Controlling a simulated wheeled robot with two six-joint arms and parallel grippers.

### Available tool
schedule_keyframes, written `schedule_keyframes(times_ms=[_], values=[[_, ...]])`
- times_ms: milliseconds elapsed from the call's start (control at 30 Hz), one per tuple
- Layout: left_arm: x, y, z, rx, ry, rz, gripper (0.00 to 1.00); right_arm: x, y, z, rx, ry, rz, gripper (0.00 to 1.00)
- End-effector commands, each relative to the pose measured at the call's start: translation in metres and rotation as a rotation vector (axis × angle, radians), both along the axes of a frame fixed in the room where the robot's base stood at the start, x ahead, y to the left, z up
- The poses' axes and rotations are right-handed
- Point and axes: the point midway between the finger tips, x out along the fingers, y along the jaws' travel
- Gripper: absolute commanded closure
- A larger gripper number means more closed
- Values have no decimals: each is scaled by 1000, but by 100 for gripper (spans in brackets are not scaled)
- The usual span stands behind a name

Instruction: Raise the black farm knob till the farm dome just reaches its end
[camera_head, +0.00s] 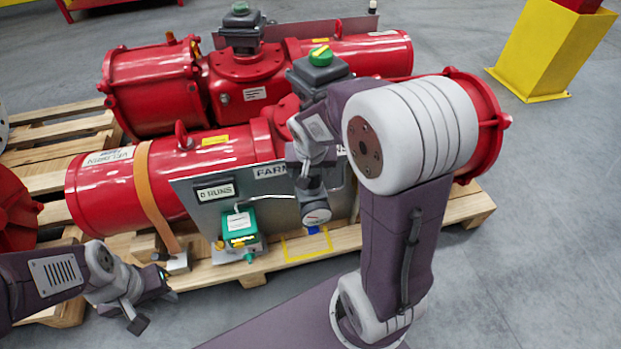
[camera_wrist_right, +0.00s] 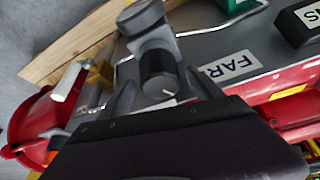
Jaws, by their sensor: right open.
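The black farm knob (camera_wrist_right: 158,75), with a white mark on its end, stands on a grey body in front of the grey FARM plate (camera_wrist_right: 215,68). My right gripper (camera_wrist_right: 160,82) has its fingers apart, one on each side of the knob; I cannot tell whether they touch it. In the head view my right gripper (camera_head: 311,180) hides the knob above a round gauge (camera_head: 317,216). The farm dome (camera_head: 320,55), green with a yellow stripe, sits on a dark housing on the nearer red actuator. My left gripper (camera_head: 153,302) is open and empty, low at left.
A second red actuator (camera_head: 160,85) lies behind. A yellow post (camera_head: 550,50) stands at back right. The floor at right is clear.

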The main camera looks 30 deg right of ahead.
Motion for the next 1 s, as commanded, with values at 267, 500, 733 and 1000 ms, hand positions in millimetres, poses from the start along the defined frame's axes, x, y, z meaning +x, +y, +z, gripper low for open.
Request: schedule_keyframes(times_ms=[267, 500, 733, 1000], values=[[0, 0, -9, 0, 0, 0, 64, 5, -3, -12, 0, -1, -1, 25], [0, 0, -8, 0, 0, 0, 64, 5, -3, -12, 0, 0, -1, 59], [0, 0, -15, 0, 0, 0, 64, 5, -2, -15, 0, -1, -28, 87], [0, 0, -21, 0, 0, 0, 64, 5, -3, -12, -1, 1, -110, 87]])
